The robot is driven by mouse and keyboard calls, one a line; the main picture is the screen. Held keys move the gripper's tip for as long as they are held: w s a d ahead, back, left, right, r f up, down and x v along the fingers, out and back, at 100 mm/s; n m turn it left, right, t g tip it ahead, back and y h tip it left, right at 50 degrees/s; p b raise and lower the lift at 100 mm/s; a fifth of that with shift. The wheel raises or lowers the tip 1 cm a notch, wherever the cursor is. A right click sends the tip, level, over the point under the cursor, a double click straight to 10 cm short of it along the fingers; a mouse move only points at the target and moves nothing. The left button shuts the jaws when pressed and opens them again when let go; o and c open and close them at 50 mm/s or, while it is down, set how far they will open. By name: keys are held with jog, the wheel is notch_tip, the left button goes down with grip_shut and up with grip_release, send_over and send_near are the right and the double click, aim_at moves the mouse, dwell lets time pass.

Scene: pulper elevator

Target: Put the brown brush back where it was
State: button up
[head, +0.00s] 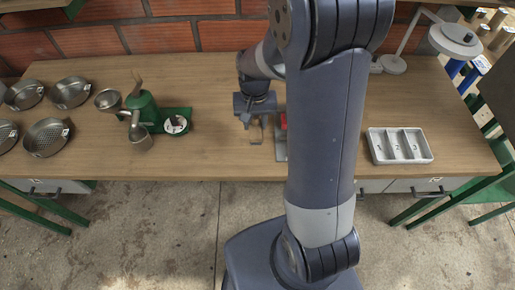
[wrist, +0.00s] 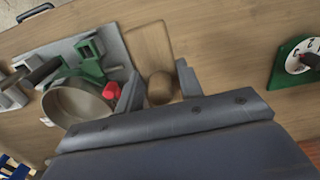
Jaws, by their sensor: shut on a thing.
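My gripper (head: 256,112) is over the middle of the wooden table, shut on the brown brush. In the wrist view the rounded brown end of the brush (wrist: 161,88) sits between the two fingers. A flat, light wooden piece (wrist: 150,45) shows just beyond it; I cannot tell whether it is part of the brush or lies under it. In the head view a light brown piece (head: 256,133) shows below the fingers. I cannot tell whether it touches the table.
Close beside my gripper is a grey plate (wrist: 112,45) with green parts, a metal pan (wrist: 78,103) and a red knob (wrist: 111,90); my arm mostly hides it in the head view. A green dial base (head: 176,122) and metal sieves (head: 46,137) are left, a compartment tray (head: 400,146) right.

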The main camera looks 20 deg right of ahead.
aim_at(256, 127)
jog(key=shift+s+r, duration=0.4)
jog(key=shift+r, duration=0.05)
jog(key=shift+s+f+m, duration=0.1)
jog(key=shift+s+m, duration=0.1)
jog(key=shift+m, duration=0.1)
jog(key=shift+f+p, duration=0.35)
jog(key=shift+f, duration=4.35)
jog(key=shift+f, duration=0.15)
jog(key=o, duration=1)
jog(key=shift+o, duration=0.2)
notch_tip(256, 127, up, 12)
jog(key=shift+r, duration=0.2)
